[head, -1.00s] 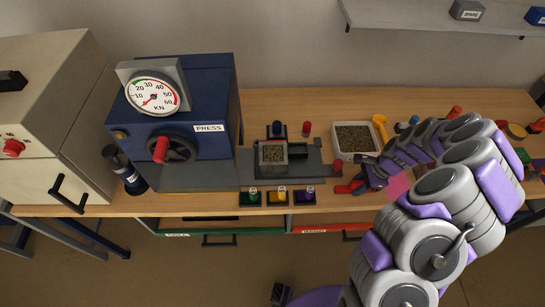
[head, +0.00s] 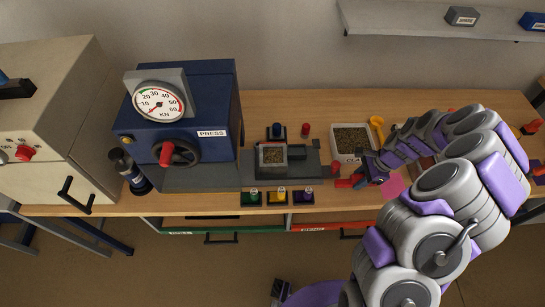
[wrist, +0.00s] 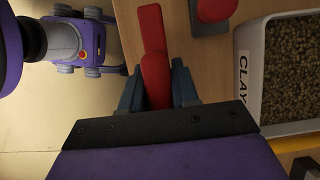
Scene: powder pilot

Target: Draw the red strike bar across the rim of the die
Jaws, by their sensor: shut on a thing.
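The red strike bar (wrist: 154,50) is between the fingers of my gripper (wrist: 158,85) in the wrist view, its far end sticking out ahead. In the head view the red bar (head: 344,183) shows at the tip of my gripper (head: 362,176), low over the front of the bench, to the right of the die. Whether the bar touches the bench I cannot tell. The square grey die (head: 272,165), filled with brown granules, sits on a dark plate in front of the press. The bar is apart from the die.
The white clay tub (head: 350,132) stands behind my gripper; its label shows in the wrist view (wrist: 243,75). Green, yellow and purple blocks (head: 276,197) line the front edge. A small red-topped piece (head: 305,130) stands behind the die. The blue press (head: 190,95) is at left.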

